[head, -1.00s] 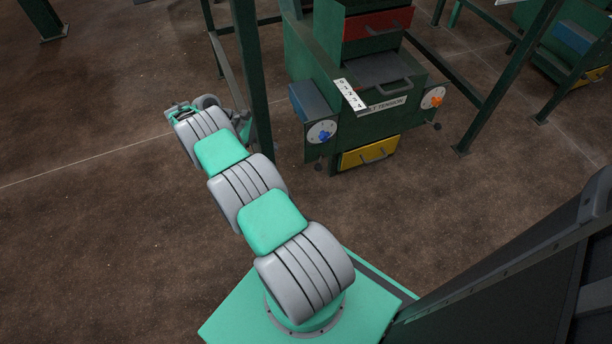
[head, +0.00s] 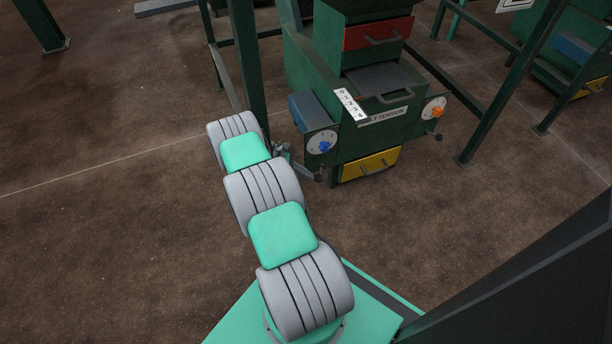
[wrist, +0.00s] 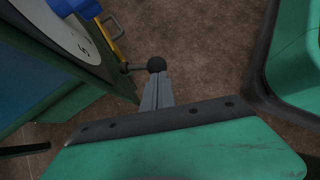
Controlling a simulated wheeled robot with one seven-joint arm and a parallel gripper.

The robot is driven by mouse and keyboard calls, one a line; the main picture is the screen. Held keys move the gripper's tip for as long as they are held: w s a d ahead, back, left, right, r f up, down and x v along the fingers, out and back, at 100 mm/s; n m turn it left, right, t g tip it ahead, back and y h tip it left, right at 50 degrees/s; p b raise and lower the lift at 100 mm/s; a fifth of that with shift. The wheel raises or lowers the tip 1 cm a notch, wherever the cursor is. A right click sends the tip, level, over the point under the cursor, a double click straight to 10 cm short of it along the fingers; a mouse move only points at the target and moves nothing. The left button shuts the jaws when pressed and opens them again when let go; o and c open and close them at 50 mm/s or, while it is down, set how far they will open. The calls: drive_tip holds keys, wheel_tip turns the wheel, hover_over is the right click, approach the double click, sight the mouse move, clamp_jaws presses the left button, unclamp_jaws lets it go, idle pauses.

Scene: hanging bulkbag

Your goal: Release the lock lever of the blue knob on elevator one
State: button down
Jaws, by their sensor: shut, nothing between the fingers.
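The blue knob (head: 325,147) sits on a white dial (head: 314,138) on the left front of the green machine. In the wrist view the blue knob (wrist: 72,6) shows at the top left, cut off by the frame edge. The lock lever (wrist: 157,65) is a thin dark rod with a black ball end, below the knob; its ball also shows in the head view (head: 318,178). My gripper (wrist: 156,78) is shut and empty, its fingertips at the ball. Whether they touch it I cannot tell. In the head view my arm hides most of the gripper.
An orange knob (head: 437,113) with its own lever is on the machine's right side. A yellow drawer (head: 370,165) is below and a red drawer (head: 378,33) above. A dark green post (head: 248,65) stands close behind my arm. The brown floor in front is open.

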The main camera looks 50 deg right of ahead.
drive_tip(key=shift+s+r+p, duration=0.2)
drive_tip(key=shift+s+p, duration=0.4)
drive_tip(key=shift+s, duration=0.45)
drive_tip(key=shift+f, duration=0.15)
drive_tip(key=shift+w, duration=0.1)
